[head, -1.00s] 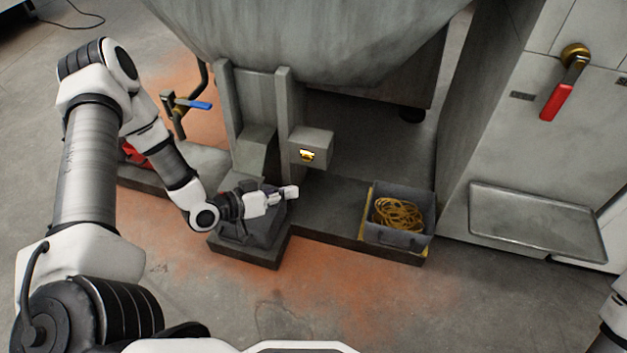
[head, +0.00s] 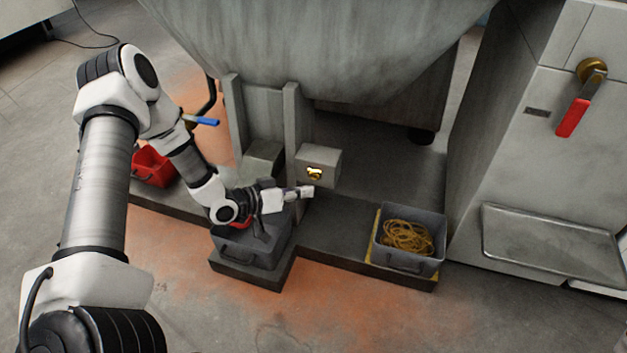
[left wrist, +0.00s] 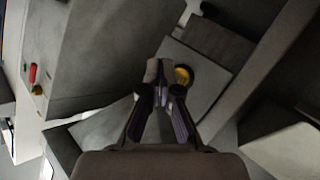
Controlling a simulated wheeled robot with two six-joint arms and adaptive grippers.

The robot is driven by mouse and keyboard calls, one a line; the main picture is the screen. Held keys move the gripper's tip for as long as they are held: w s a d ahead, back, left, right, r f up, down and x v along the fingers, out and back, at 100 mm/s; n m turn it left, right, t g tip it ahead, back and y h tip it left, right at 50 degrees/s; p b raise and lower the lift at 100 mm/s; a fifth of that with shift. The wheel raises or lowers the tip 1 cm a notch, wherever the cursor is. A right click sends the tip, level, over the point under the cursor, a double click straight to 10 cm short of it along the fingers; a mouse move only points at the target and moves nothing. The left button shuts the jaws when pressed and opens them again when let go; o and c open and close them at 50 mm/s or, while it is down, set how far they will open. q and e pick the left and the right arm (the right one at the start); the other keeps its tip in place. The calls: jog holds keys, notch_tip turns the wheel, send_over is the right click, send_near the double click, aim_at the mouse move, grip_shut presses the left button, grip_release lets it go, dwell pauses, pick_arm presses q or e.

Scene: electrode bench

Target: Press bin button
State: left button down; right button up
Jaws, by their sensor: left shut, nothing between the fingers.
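The bin button is a small yellow, lit button (head: 314,173) on the front of a grey box (head: 330,160) below the large grey hopper bin (head: 330,50). It also shows in the left wrist view as a yellow disc (left wrist: 183,75), partly behind my fingertips. My left gripper (head: 306,191) is shut and empty, just below and slightly left of the button in the head view. In the left wrist view my left gripper (left wrist: 165,90) has its fingertips together beside the button; whether they touch it I cannot tell. My right gripper is not seen.
A grey crate (head: 265,255) stands under my left wrist. A grey crate (head: 437,262) with yellow cord (head: 408,237) sits to the right. A red crate (head: 150,167) and a blue-handled valve (head: 207,121) are at left. A red-handled lever (head: 573,117) and a metal tray (head: 550,246) are at right.

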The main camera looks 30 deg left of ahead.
aim_at(314, 175)
pick_arm(q)
jog(key=shift+w+a, duration=0.25)
jog(key=shift+w, duration=0.85)
dwell(0.6)
jog(key=shift+w+a, duration=0.1)
jog(key=shift+w, duration=0.25)
jog(key=shift+w+a, duration=0.1)
jog(key=shift+w, duration=0.3)
dwell(0.4)
jog(key=shift+s, duration=0.1)
jog(key=shift+s+d, duration=0.2)
jog(key=shift+s, duration=0.5)
jog(key=shift+p, duration=0.35)
